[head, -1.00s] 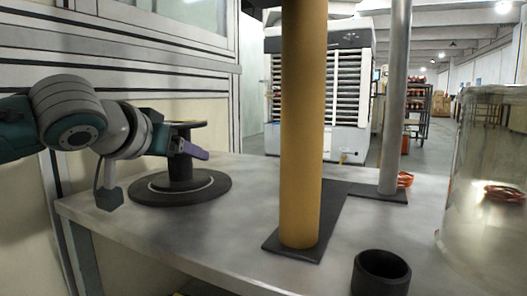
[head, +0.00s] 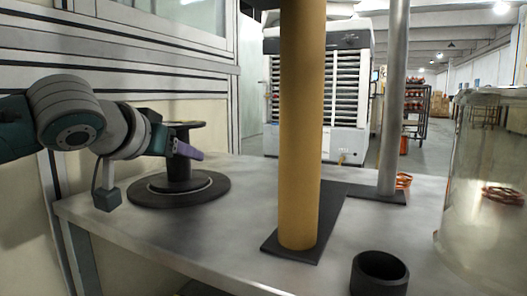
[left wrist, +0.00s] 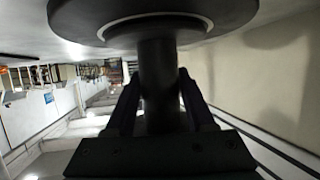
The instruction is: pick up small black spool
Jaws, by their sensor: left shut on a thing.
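The small black spool (head: 178,168) stands upright at the left end of the metal table, with a wide round base at its foot. My left gripper (head: 186,150) reaches in from the left, and its purple finger shows beside the spool just below the upper flange. In the left wrist view, the two fingers (left wrist: 160,108) lie on either side of the spool's dark core (left wrist: 158,70), shut on it. The wide disc (left wrist: 220,12) with a pale ring fills the top of that view. The exact finger contact is dark and hard to see. My right gripper is not in view.
A tan column (head: 301,150) on a dark plate stands mid-table, with a grey metal post (head: 391,110) behind it. A black ring-shaped cup (head: 380,275) stands at the front right, near a large clear cylinder (head: 482,190). The wall is close behind the spool.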

